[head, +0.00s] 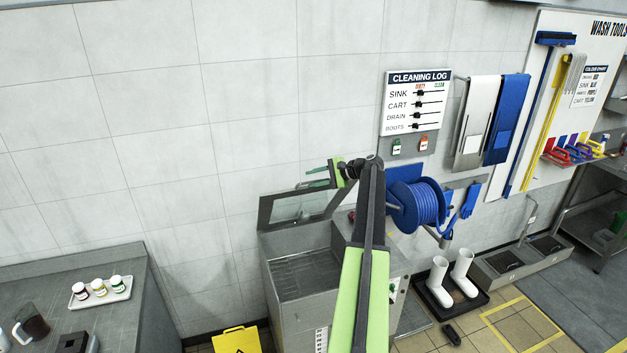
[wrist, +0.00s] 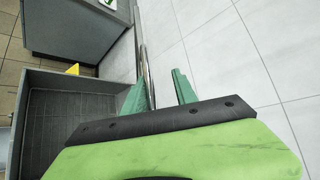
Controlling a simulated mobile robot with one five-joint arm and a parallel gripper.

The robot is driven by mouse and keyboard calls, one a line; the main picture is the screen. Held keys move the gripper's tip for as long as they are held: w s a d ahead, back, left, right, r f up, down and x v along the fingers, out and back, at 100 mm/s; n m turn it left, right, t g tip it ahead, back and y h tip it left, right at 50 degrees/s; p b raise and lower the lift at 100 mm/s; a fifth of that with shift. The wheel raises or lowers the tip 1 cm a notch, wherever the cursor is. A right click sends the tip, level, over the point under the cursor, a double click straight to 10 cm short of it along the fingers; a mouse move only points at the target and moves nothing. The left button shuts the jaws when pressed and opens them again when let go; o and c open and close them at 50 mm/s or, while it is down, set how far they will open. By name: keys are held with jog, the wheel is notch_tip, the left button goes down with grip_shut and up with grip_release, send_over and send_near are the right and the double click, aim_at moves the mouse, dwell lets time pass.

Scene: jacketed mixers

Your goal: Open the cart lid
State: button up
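The cart (head: 305,315) is a grey metal box below my arm, with its inside showing. Its lid (head: 268,214), a grey frame with a window, stands raised at the back near the wall. My gripper (head: 316,177) is at the lid's upper right edge. In the wrist view, the two green fingers of my gripper (wrist: 160,92) are spread apart. A metal bar (wrist: 146,65) runs between them, closer to the left finger; I cannot tell whether it touches. The open cart body (wrist: 70,75) shows at left. My arm hides part of the cart's right side.
A blue hose reel (head: 418,204) hangs just right of my arm. A counter (head: 130,290) with a tray of jars stands at left. A yellow sign (head: 237,341) is on the floor beside the cart. White boots (head: 440,283) stand at right. The wall is close behind the lid.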

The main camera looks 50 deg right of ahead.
jog(key=s+d, duration=0.2)
jog(key=s, duration=0.5)
jog(key=s+d+r+p, duration=0.1)
jog(key=s+d, duration=0.2)
jog(key=s, duration=0.4)
jog(key=shift+w+a, duration=0.1)
